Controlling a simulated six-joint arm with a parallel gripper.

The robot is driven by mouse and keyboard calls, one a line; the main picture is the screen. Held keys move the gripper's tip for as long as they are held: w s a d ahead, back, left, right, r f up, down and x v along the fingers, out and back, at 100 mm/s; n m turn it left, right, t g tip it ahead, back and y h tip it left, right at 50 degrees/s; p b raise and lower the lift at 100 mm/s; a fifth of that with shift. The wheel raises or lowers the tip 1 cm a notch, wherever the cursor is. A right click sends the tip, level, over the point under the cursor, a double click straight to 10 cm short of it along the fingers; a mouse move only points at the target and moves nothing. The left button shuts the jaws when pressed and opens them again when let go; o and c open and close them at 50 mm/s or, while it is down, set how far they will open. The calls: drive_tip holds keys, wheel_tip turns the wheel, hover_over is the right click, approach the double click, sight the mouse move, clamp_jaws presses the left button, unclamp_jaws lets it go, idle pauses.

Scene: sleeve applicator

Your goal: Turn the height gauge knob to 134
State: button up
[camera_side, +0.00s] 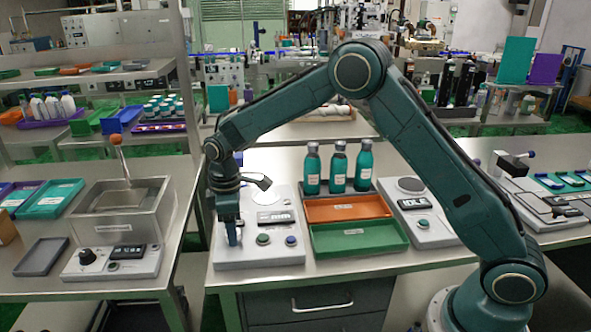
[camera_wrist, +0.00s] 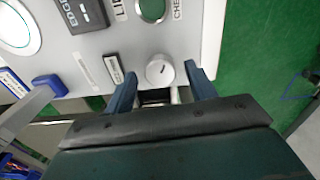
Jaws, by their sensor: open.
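The height gauge knob (camera_wrist: 159,70) is a small round light-grey knob with a dark mark on its face. In the wrist view it sits between the two blue fingertips of my gripper (camera_wrist: 158,82), with a visible gap on each side. The fingers are apart and do not appear to press on it. In the side view my gripper (camera_side: 231,238) points down at the front left of a light-grey panel unit (camera_side: 262,257); the knob is hidden there. A small dark display (camera_wrist: 114,69) lies beside the knob; its reading is not legible.
An orange tray (camera_side: 345,207) and a green tray (camera_side: 358,239) stand close on the right, with teal bottles (camera_side: 312,170) behind. The bench's front edge is near.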

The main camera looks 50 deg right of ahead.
drive_tip(key=shift+f, duration=0.4)
drive_tip(key=c, duration=1)
drive_tip(key=shift+m, duration=0.5)
drive_tip(key=m, duration=1.1)
drive_tip(key=shift+m, duration=0.4)
